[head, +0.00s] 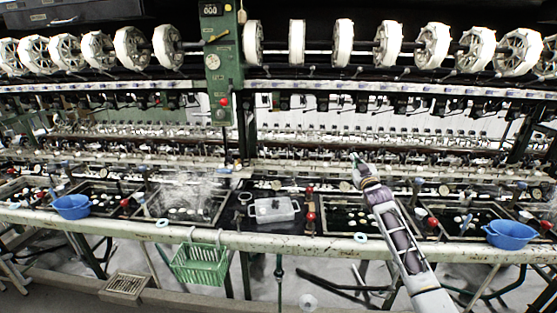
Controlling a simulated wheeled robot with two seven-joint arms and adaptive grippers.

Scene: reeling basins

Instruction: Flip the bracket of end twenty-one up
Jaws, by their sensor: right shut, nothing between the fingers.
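My right gripper (356,160) is at the end of my right arm, which comes in from the bottom right. It is shut and empty, small in the picture, in front of the row of reeling brackets (300,160) above the basins. The brackets form a dense row across the machine. They are too small for me to tell which is end twenty-one or whether it is up or down. I cannot tell whether the fingertips touch a bracket. My left gripper is not in view.
Large white reels (343,42) run along the top, with a green control post (222,65) between them. Blue bowls (511,234) stand on the front ledge (290,243), and a green basket (200,264) hangs from it. A lidded grey box (274,211) sits between basins.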

